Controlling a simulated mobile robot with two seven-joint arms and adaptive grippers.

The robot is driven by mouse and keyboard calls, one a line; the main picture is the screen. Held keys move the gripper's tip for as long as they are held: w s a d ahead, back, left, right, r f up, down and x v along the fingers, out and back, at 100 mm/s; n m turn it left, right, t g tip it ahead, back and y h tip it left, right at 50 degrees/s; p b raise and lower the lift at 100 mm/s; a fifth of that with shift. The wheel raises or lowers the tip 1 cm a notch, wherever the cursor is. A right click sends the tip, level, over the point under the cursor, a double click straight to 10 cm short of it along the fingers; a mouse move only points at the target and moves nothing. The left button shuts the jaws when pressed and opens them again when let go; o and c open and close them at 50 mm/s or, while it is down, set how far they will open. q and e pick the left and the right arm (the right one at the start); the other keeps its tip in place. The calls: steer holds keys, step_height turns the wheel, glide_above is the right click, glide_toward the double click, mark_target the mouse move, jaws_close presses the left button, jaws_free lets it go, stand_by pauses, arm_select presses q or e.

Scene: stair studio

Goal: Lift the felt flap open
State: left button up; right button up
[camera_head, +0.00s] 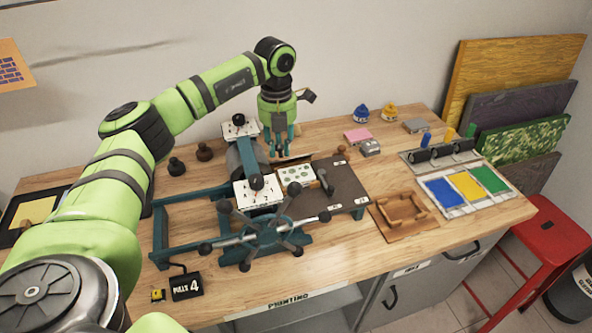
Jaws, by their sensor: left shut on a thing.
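In front of the flap, a white sheet with green prints (297,175) lies on the dark press bed (346,186). My right gripper is out of view.
The press's spoked wheel (265,232) stands in front. A wooden frame (403,212) and a tray of blue, yellow and green ink (467,186) lie to the right. Boards (510,65) lean at the right wall.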

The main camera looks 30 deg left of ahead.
arm_select(q)
steer(key=shift+w+a+r+p, duration=0.3)
steer(key=shift+w+a, duration=0.1)
steer(key=shift+a, duration=0.1)
steer(key=shift+w+a+r+p, duration=0.25)
steer(key=shift+w+a, duration=0.1)
steer(key=shift+a, duration=0.15)
steer(key=shift+w+a+r+p, duration=0.15)
steer(key=shift+w+a+p, duration=0.15)
steer(key=shift+w+a, duration=0.7)
steer(key=shift+c, duration=0.4)
steer(key=shift+a, duration=0.2)
steer(key=o, duration=1.3)
steer(key=shift+w, duration=0.25)
steer(key=shift+a, duration=0.1)
